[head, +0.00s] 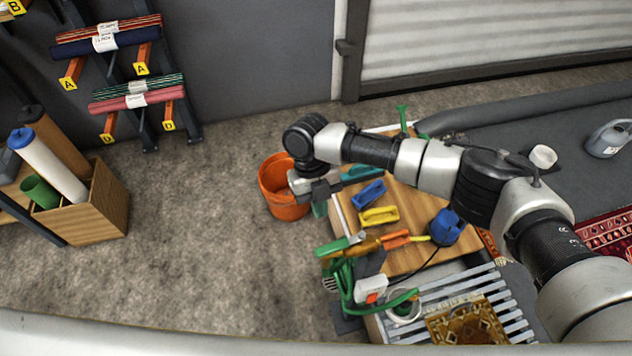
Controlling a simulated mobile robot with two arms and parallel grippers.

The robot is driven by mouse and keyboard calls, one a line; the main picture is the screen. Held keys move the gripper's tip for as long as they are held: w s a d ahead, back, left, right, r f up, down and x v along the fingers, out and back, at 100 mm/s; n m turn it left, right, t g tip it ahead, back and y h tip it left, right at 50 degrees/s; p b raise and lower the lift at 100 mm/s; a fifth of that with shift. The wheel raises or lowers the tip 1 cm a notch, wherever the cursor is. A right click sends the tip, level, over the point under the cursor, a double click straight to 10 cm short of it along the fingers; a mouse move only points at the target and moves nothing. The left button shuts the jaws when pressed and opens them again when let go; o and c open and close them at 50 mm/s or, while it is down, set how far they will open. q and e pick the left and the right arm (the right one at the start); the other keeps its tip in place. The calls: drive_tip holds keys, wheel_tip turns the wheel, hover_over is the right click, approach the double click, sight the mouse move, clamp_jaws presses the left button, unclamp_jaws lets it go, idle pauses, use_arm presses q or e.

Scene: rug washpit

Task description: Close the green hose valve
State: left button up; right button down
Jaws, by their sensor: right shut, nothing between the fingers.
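A green lever-like piece (340,245) lies at the near left corner of the wooden table (408,245), beside orange and yellow parts. A green hose (347,290) loops just below it. I cannot tell for sure whether this piece is the valve, or how its handle is set. My right arm reaches in from the right across the table. My right gripper (316,190) is shut and empty, above the table's left edge by the orange bucket, apart from the green piece. My left gripper is out of view.
The orange bucket (281,187) stands on the floor left of the table. Blue (370,193) and yellow (379,216) handled tools lie on the table. A slatted rack (450,290) holds a small rug (466,322). Floor to the left is clear up to a wooden crate (104,208).

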sight(341, 243)
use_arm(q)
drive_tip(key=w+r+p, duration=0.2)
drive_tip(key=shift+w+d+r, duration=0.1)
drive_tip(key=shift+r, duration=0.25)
use_arm(e)
drive_tip(key=s, duration=0.1)
drive_tip(key=s+d+f, duration=0.1)
drive_tip(key=s, duration=0.1)
drive_tip(key=s+d, duration=0.1)
drive_tip(key=shift+s+f, duration=0.2)
drive_tip(key=shift+f, duration=0.15)
